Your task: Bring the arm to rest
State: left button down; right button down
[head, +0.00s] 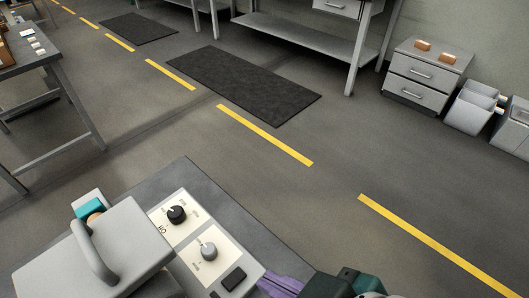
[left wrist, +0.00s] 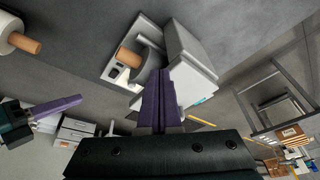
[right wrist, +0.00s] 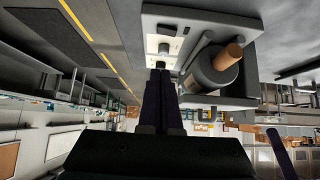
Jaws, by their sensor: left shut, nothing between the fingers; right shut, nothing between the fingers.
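My right gripper (head: 272,285) shows at the bottom edge of the head view, its purple fingers beside the control panel of a grey machine. In the right wrist view its fingers (right wrist: 160,78) are together and empty, with the machine (right wrist: 248,102) beyond them. My left gripper does not show clearly in the head view. In the left wrist view its purple fingers (left wrist: 158,72) are together and empty, in front of the machine's pale body (left wrist: 190,62). The machine in the head view has a handled lid (head: 125,245) and a panel with two knobs (head: 208,250).
The machine stands on a dark table (head: 225,215). Beyond it are a floor with a yellow dashed line (head: 265,135), a black mat (head: 240,83) and a drawer cabinet (head: 425,75) with grey bins (head: 470,108) beside it. A workbench (head: 45,75) stands at the left.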

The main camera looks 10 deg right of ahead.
jog(key=shift+s+d+r, duration=0.35)
jog(key=shift+r, duration=0.1)
